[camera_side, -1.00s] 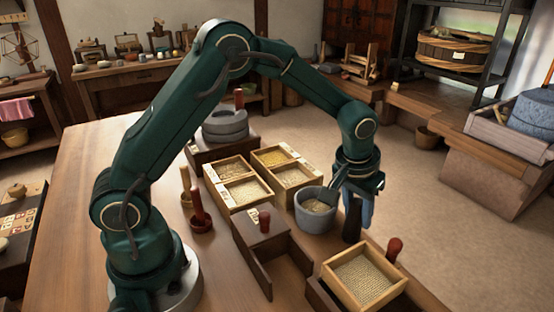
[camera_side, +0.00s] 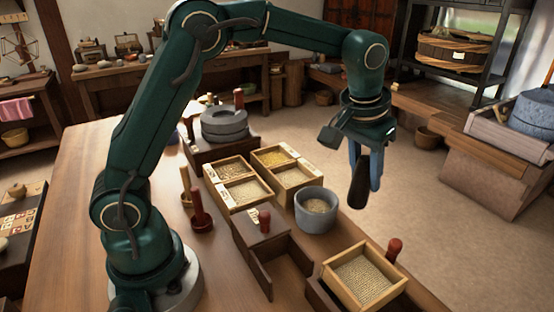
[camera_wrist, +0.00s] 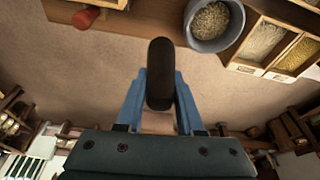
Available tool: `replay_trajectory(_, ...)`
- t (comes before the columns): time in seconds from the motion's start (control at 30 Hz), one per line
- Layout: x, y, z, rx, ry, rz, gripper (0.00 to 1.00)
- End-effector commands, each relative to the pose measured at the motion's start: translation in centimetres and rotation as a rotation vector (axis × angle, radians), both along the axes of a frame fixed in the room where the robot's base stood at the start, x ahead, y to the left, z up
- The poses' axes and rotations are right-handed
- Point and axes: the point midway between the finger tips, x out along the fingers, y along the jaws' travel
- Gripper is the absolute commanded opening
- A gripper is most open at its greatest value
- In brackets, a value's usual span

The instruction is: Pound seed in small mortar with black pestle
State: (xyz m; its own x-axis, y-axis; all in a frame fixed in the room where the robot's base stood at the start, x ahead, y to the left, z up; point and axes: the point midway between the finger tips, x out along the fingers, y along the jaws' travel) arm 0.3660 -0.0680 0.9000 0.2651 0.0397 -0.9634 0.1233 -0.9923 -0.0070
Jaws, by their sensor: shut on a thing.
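My gripper (camera_side: 367,168) is shut on the black pestle (camera_side: 359,188), which hangs down with its thick dark end lowest. In the wrist view the pestle (camera_wrist: 160,72) stands between the two blue fingers of my gripper (camera_wrist: 160,108). The small mortar (camera_side: 301,213) is a grey stone bowl on the table, left of and below the pestle in the side view. Pale seed (camera_side: 319,206) lies inside it. The mortar (camera_wrist: 237,30) also shows at the top right of the wrist view, with the seed (camera_wrist: 211,20) in it. The pestle is raised and apart from the mortar.
Wooden boxes of grain (camera_side: 246,190) stand behind the mortar, and another box (camera_side: 362,280) stands in front. An open wooden drawer unit (camera_side: 264,262) is left of the mortar.

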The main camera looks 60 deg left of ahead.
Motion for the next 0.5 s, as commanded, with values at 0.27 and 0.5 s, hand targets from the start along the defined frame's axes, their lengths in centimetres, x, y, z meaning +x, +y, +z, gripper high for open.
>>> replay_trajectory(0.27,-2.5,5.1,-0.6,-0.003,0.006,0.004,0.0)
replay_trajectory(0.5,-3.3,7.5,-0.6,-0.007,0.0,0.073,0.0)
